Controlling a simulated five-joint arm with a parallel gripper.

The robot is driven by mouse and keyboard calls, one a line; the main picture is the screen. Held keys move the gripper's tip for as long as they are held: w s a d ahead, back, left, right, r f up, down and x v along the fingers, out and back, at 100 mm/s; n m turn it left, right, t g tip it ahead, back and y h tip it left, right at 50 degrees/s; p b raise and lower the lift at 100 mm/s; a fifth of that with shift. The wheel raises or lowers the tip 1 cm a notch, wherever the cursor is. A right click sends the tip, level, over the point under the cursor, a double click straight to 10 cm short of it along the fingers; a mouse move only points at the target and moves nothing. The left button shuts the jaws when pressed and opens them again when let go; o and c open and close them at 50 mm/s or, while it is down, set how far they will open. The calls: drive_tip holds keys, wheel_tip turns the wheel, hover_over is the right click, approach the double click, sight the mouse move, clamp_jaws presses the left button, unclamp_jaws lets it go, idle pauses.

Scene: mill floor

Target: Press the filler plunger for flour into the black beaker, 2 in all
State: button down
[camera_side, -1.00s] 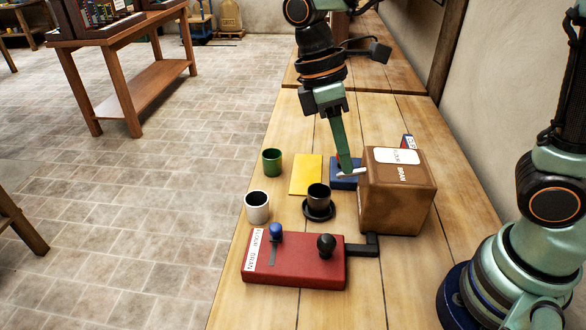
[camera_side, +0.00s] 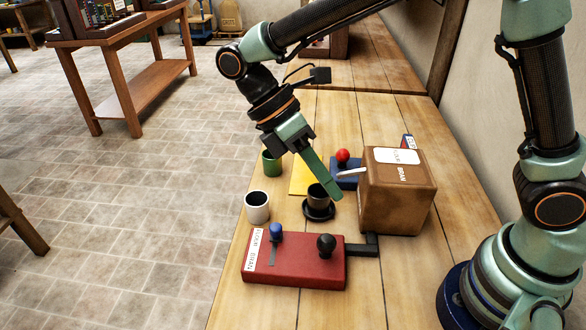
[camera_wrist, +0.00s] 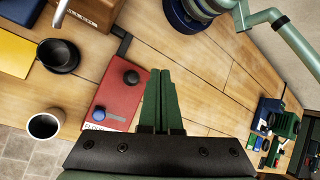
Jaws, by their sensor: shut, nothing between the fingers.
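The black beaker (camera_side: 318,194) stands upright on a black saucer (camera_side: 319,214); it also shows in the wrist view (camera_wrist: 55,52). A red filler base (camera_side: 312,269) carries a black round knob (camera_side: 326,244) and a blue-knobbed lever (camera_side: 276,231) beside a slot. Its label (camera_side: 255,250) shows two words, apparently flour and bran. A brown box (camera_side: 393,205) marked BRAN has a pale spout (camera_side: 352,171). My gripper (camera_side: 338,197) is shut and empty, between the beaker and the box in the side view. In the wrist view my gripper (camera_wrist: 160,72) points past the red base (camera_wrist: 112,102).
A white cup (camera_side: 257,207) and a green cup (camera_side: 271,163) stand at the table's left edge. A yellow sheet (camera_side: 299,178) lies behind the beaker. A blue base (camera_side: 345,182) with a red ball knob (camera_side: 342,155) is beyond the spout. Bare wood lies right of the red base.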

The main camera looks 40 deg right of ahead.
approach(331, 240)
drive_tip(key=shift+s+d+f, duration=0.35)
drive_tip(key=shift+s+f, duration=0.25)
drive_tip(key=shift+s, duration=0.05)
drive_tip(key=shift+s+d+f, duration=0.4)
drive_tip(key=shift+s+f, duration=0.15)
drive_tip(key=shift+s, duration=0.1)
drive_tip(key=shift+s+d+f, duration=0.35)
drive_tip(key=shift+s+f, duration=0.25)
drive_tip(key=shift+s, duration=0.05)
idle(0.7)
drive_tip(key=shift+f, duration=0.45)
drive_tip(key=shift+f, duration=0.9)
idle(0.9)
drive_tip(key=shift+r, duration=1.35)
drive_tip(key=shift+r, duration=2.5)
